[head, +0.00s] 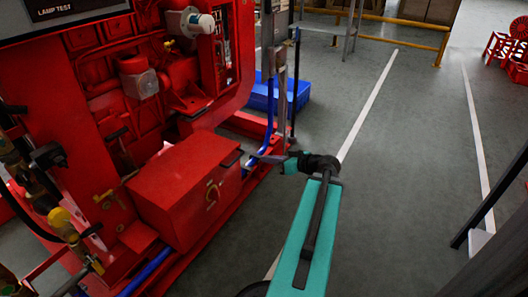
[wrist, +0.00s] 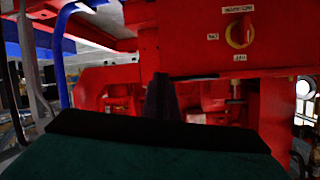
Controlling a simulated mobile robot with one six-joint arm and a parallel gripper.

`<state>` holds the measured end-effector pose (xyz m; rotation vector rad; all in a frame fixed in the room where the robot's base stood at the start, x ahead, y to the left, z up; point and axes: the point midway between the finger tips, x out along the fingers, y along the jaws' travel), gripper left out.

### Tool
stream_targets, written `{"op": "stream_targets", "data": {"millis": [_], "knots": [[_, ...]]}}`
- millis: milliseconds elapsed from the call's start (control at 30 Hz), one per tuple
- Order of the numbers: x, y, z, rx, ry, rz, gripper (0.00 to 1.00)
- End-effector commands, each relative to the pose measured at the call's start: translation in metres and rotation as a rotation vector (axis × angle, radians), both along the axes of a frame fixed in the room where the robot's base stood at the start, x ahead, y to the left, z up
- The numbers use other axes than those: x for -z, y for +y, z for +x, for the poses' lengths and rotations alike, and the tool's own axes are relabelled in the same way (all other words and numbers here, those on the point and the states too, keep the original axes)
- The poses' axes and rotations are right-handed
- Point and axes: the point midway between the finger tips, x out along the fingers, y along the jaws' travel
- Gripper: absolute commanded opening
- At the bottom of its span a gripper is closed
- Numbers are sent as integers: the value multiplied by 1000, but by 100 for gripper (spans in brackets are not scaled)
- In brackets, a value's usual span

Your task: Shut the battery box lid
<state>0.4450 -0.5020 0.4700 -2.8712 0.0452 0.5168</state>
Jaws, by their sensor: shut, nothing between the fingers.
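The red battery box (head: 200,212) sits low on the skid of the red pumpset in the head view. Its lid (head: 182,160) lies flat across the top and looks down on the box; I cannot tell if a thin gap remains. A dark handle (head: 232,158) is at the lid's right edge. My gripper (head: 262,157) is just right of the box, apart from the handle as far as I can tell. In the wrist view my shut, empty fingers (wrist: 161,97) show dark before the box's front face (wrist: 190,45).
A red and yellow rotary switch (wrist: 239,33) is on the box front. A blue pipe (wrist: 62,50) and grey post stand close by. The engine (head: 140,80) rises behind the box. A blue bin (head: 270,95) stands beyond; the floor to the right (head: 420,150) is clear.

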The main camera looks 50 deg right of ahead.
Motion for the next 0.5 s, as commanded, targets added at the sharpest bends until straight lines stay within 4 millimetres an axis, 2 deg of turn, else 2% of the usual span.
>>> {"op": "stream_targets", "data": {"millis": [200, 500], "knots": [[7, 0, -9, 0, 0, -1, 0], [8, 0, -9, -1, 0, -1, 0]]}}
